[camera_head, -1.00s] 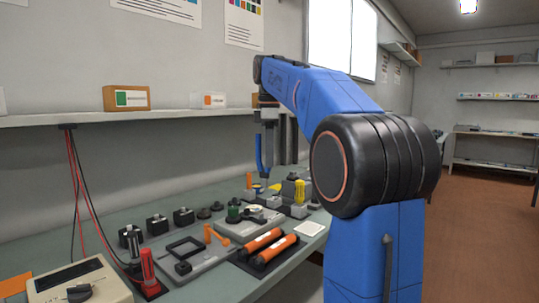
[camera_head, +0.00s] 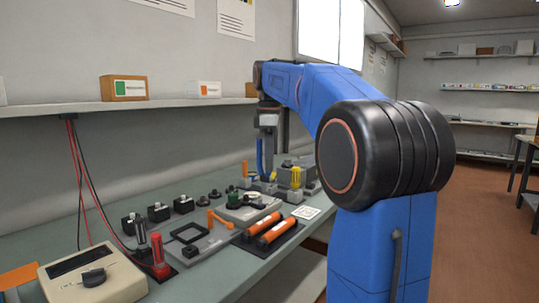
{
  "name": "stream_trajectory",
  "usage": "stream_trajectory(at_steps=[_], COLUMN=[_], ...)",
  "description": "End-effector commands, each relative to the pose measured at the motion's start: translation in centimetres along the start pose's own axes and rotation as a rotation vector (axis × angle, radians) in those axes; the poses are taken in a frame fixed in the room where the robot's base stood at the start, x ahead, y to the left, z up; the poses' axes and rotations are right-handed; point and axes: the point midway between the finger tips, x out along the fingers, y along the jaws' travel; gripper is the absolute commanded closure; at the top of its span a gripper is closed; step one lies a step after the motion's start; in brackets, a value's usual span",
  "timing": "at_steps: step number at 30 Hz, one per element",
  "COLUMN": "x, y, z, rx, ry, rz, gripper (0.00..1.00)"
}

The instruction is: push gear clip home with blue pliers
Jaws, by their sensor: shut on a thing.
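My gripper (camera_head: 268,150) points down over the far part of the bench and is shut on the blue pliers. A blue handle of the pliers (camera_head: 260,154) shows at the gripper's left side. The lower end of the pliers is among small parts behind the grey cartridge unit (camera_head: 254,214), and I cannot tell whether it touches anything. The gear clip is too small or hidden to make out.
Two orange cylinders (camera_head: 269,228) lie on a dark tray in front. A grey plate with a black frame (camera_head: 190,233), black blocks (camera_head: 158,212), a red tool (camera_head: 158,256) and a beige meter (camera_head: 92,277) fill the left.

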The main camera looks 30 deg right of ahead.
Motion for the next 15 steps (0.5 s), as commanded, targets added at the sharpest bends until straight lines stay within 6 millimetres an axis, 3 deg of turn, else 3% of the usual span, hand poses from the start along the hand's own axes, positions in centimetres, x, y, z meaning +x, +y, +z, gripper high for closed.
stream_trajectory(at_steps=[15], x=[3.9], y=[-0.1], z=[0.0], rx=[0.000], ry=[0.000], rz=[0.000], gripper=[1.00])
